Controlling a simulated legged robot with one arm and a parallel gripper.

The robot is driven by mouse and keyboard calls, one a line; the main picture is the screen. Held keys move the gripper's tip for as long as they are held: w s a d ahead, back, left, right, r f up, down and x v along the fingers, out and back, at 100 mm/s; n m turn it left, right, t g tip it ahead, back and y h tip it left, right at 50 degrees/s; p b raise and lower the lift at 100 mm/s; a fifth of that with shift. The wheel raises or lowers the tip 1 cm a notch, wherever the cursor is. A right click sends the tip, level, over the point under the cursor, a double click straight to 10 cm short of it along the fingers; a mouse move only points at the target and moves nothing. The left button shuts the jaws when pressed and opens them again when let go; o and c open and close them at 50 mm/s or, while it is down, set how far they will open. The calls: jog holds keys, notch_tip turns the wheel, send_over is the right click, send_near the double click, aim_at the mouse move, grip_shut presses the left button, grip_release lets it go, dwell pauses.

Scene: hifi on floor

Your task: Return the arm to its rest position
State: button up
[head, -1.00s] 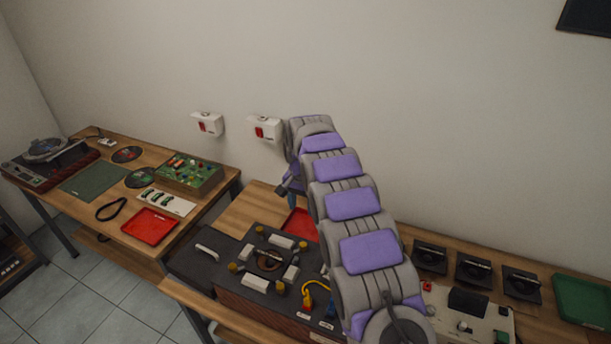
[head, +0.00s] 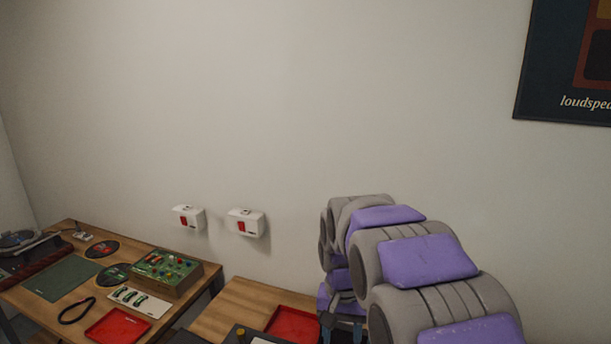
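My arm, grey with purple pads, rises from the lower right of the head view and bends down at its far end. My gripper (head: 342,326) is at the bottom edge, partly cut off and partly behind the arm. A dark part of it hangs beside a red tray (head: 293,324) on the near bench. I cannot make out its fingertips, or whether it holds anything.
A wooden bench (head: 240,305) is below, mostly out of view. The left table carries a green circuit board box (head: 165,272), a green mat (head: 62,281), a red tray (head: 118,328) and a turntable (head: 20,250). Two white wall boxes (head: 188,218) (head: 247,222) and a poster (head: 565,60) are on the wall.

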jog(key=s+d+f+n+b, duration=0.1)
jog(key=s+d+f, duration=0.1)
jog(key=s, duration=1.4)
jog(key=s+d+f+n+g+b, duration=0.1)
jog(key=s+d, duration=0.3)
jog(key=s, duration=1.1)
jog(key=shift+s+d+f+n+b, duration=0.3)
jog(key=shift+s+f, duration=0.1)
jog(key=shift+f, duration=0.5)
